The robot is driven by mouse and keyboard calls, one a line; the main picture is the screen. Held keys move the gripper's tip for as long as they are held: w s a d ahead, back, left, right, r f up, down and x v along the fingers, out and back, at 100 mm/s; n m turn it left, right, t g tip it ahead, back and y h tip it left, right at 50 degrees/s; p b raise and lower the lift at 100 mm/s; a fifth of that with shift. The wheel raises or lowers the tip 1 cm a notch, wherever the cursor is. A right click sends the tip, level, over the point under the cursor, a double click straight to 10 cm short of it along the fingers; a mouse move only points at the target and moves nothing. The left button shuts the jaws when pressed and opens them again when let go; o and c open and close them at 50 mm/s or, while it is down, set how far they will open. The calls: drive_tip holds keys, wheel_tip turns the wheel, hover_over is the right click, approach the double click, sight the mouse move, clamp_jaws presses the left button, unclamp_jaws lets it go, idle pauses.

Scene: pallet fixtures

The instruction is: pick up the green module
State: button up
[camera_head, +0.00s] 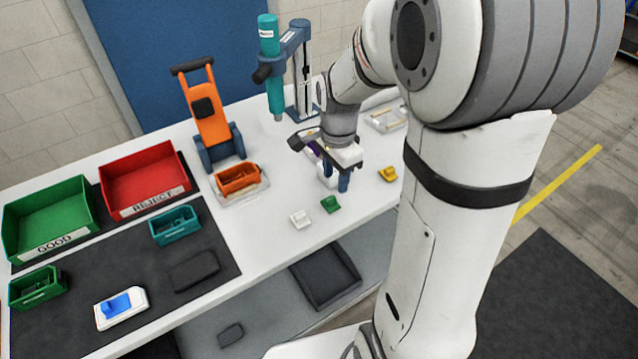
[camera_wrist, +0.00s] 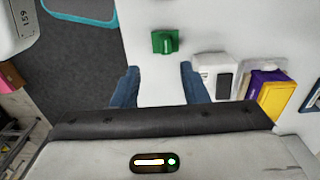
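The green module (camera_head: 330,204) is a small block on the white table, near its front edge, beside a similar white block (camera_head: 300,219). In the wrist view the green module (camera_wrist: 165,42) lies ahead of the fingertips, roughly centred between them and apart from them. My gripper (camera_head: 335,183) is over the table, a little behind the green module. In the wrist view my gripper (camera_wrist: 159,72) shows two blue fingers spread apart with nothing between them, so it is open and empty.
A yellow block (camera_head: 387,174) sits to the right. An orange bin (camera_head: 238,179) stands to the left, with an orange stand (camera_head: 210,118) behind it. A teal-topped press (camera_head: 298,75) stands at the back. White table surface surrounds the green module.

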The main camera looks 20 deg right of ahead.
sight(331, 200)
drive_tip(key=f, duration=0.5)
drive_tip(key=f+p, duration=0.1)
drive_tip(key=f, duration=0.1)
drive_tip(key=shift+w+a+f, duration=0.2)
drive_tip(key=shift+a+f, duration=0.05)
drive_tip(key=shift+a, duration=0.05)
drive_tip(key=shift+c, duration=0.3)
clamp_jaws()
